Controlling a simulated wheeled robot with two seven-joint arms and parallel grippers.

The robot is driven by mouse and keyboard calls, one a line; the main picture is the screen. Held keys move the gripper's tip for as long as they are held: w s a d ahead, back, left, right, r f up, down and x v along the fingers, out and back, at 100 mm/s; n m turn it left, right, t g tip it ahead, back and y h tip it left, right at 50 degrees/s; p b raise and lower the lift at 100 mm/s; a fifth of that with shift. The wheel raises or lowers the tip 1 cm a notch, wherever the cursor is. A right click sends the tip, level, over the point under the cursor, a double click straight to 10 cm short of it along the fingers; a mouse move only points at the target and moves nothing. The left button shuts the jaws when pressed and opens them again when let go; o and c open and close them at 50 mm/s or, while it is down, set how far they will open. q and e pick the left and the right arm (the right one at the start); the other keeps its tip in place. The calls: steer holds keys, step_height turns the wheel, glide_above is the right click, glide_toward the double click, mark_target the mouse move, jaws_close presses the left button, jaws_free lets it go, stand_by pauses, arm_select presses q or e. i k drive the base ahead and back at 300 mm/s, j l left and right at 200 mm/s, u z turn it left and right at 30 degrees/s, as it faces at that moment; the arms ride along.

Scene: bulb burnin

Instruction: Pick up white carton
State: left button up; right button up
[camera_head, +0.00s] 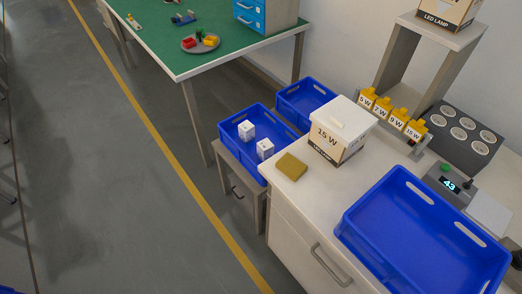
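Two small white cartons stand in the blue crate on the low grey stand at centre: one farther back (246,131) and one nearer the crate's right wall (265,149). The blue crate (228,146) holds only these two as far as I can see. A larger white and beige box marked 15 W LED LAMP (345,128), with a white lid, stands on the white counter to their right. Neither of my grippers shows clearly in the head view.
A large empty blue crate (357,233) fills the counter's front right. A yellow-brown block (291,167) lies beside the lamp box. Yellow labelled holders (397,119), a grey panel with round sockets (465,132) and a display unit (450,184) stand behind. Floor at left is clear.

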mark_target(265, 148)
steer(key=z, duration=0.4)
steer(key=i+j+z, duration=0.15)
steer(key=j+z, duration=0.15)
steer(key=i+j+z, duration=0.15)
steer(key=j+z, duration=0.15)
steer(key=i+j+z, duration=0.1)
steer(key=j+z, duration=0.15)
steer(key=j, duration=0.1)
